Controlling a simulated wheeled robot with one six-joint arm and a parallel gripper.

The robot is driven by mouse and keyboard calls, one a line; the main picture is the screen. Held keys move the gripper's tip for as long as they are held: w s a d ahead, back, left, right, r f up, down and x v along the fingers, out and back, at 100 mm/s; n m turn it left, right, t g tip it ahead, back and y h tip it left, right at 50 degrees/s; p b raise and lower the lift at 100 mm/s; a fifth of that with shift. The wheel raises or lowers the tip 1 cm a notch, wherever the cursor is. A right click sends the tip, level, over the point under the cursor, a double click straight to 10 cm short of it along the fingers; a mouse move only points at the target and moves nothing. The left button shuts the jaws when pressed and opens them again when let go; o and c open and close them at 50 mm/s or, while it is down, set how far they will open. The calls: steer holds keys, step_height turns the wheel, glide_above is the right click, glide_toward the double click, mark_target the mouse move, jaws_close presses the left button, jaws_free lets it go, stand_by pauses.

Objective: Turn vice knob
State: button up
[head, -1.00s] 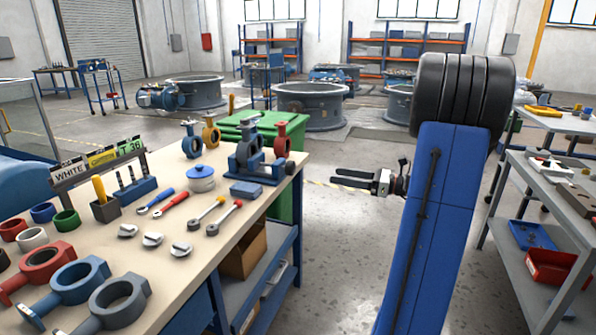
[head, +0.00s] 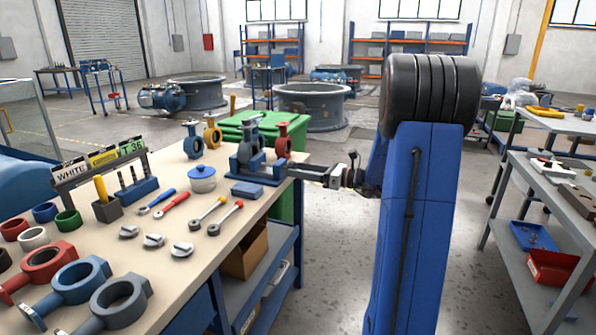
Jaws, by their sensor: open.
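The blue vice (head: 258,172) stands at the far right corner of the workbench, with a blue-grey valve body (head: 250,145) upright in it. The end of its screw, a small dark knob (head: 289,165), shows at its right side, too small to make out well. My gripper (head: 303,172) is open and empty, pointing left, level with the vice and just right of it. Its fingertips are close to the knob; I cannot tell whether they touch it.
The workbench (head: 130,265) holds wrenches, valve rings, a blue pot and a label rack. A red valve (head: 284,139) stands behind the vice. A green bin (head: 243,124) is behind the bench. A grey shelf cart (head: 560,200) is at right, with open floor between.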

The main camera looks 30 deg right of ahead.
steer(key=shift+w+a, duration=0.3)
steer(key=shift+w, duration=0.05)
steer(key=c, duration=1.1)
steer(key=shift+n, duration=0.3)
